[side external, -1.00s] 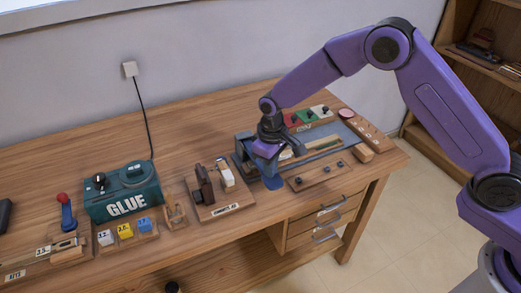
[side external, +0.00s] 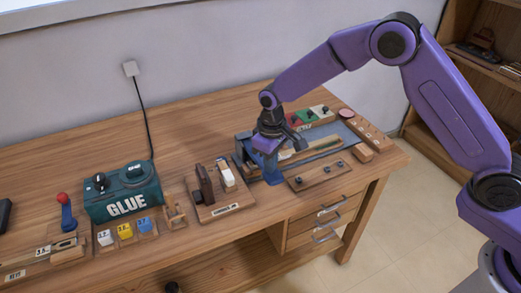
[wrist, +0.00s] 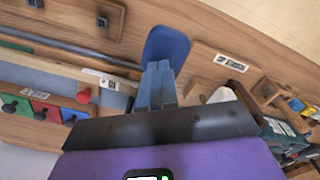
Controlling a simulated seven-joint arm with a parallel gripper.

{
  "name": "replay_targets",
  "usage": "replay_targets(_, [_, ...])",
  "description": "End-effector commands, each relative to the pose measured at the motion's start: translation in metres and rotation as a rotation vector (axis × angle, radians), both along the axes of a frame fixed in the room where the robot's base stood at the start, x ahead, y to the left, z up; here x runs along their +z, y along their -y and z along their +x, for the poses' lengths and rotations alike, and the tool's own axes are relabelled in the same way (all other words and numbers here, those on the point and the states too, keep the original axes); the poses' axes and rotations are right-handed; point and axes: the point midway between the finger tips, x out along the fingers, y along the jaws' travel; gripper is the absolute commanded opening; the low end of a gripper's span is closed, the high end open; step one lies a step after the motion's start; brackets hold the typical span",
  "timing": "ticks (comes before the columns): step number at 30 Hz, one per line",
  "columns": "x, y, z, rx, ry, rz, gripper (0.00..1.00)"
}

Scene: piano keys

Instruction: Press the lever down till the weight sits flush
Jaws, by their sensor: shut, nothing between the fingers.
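A blue paddle-shaped part (wrist: 166,48), which looks like the lever's end, lies just beyond my fingertips in the wrist view. It belongs to, or stands at, the front left of a long blue-grey fixture (side external: 335,137) with a metal rod and wooden bar. My gripper (side external: 271,180) points down at the fixture's near left end; it also shows in the wrist view (wrist: 156,70). Its fingers are together and hold nothing. Whether they touch the paddle I cannot tell. I cannot pick out the weight; part of the fixture is hidden behind my gripper.
A board with a dark upright block (side external: 205,184) and a white block stands left of my gripper. Further left are a green GLUE box (side external: 124,194) and a red-knobbed lever (side external: 66,211). A pegged wooden strip (side external: 319,175) lies right, near the table's front edge.

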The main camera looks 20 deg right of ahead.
Motion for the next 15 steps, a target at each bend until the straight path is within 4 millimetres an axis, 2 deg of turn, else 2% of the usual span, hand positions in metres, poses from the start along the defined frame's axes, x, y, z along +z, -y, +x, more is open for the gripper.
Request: replay_targets(15, [0.027,-0.001,0.0,0.001,0.0,0.0,0.0])
